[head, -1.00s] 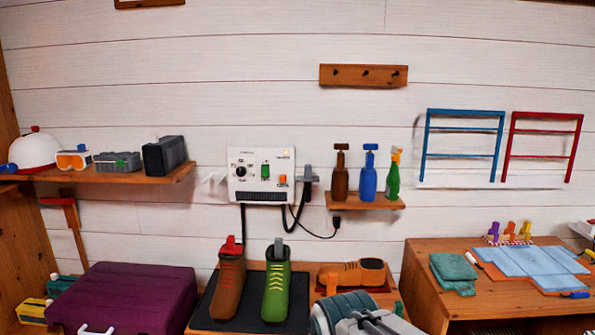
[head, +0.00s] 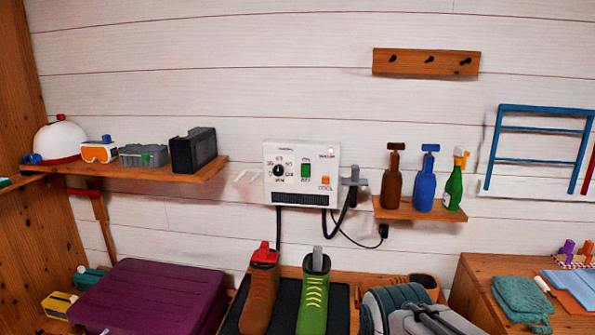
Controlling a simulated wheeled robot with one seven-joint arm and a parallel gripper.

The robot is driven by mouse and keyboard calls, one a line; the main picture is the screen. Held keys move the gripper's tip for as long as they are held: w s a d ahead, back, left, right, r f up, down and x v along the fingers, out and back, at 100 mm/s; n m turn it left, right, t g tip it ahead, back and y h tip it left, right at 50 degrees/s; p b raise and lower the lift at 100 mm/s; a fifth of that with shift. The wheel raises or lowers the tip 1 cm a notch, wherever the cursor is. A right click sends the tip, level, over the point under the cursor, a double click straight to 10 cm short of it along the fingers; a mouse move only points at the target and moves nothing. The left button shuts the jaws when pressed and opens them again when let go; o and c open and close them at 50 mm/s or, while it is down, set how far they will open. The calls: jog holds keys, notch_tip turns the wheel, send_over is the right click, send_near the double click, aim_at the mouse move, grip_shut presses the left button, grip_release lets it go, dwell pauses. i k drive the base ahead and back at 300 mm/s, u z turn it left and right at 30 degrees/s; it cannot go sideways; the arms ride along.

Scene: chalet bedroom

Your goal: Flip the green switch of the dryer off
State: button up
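The white dryer box (head: 301,172) is on the plank wall near the middle of the head view. Its green switch (head: 306,171) sits at the middle of the front panel, between a black dial (head: 278,170) and an orange button (head: 325,181). A small light (head: 331,151) at the upper right glows orange-red. The switch's exact tilt is too small to tell. My gripper (head: 436,319), grey beside a teal arm part, is at the bottom edge, well below and right of the dryer. It is cut off, and its finger opening is unclear. It is away from the switch.
A grey holder (head: 350,183) and dark hose adjoin the dryer's right side. Bottles stand on a small shelf (head: 420,213) to the right. Brown (head: 259,298) and green (head: 313,298) boots stand below. A left shelf (head: 140,172) carries goggles and boxes. The wall before the switch looks unobstructed.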

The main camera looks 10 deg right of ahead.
aim_at(305, 167)
jog(key=k, duration=0.7)
jog(key=z, duration=0.35)
jog(key=i, duration=1.55)
jog(key=u, duration=0.6)
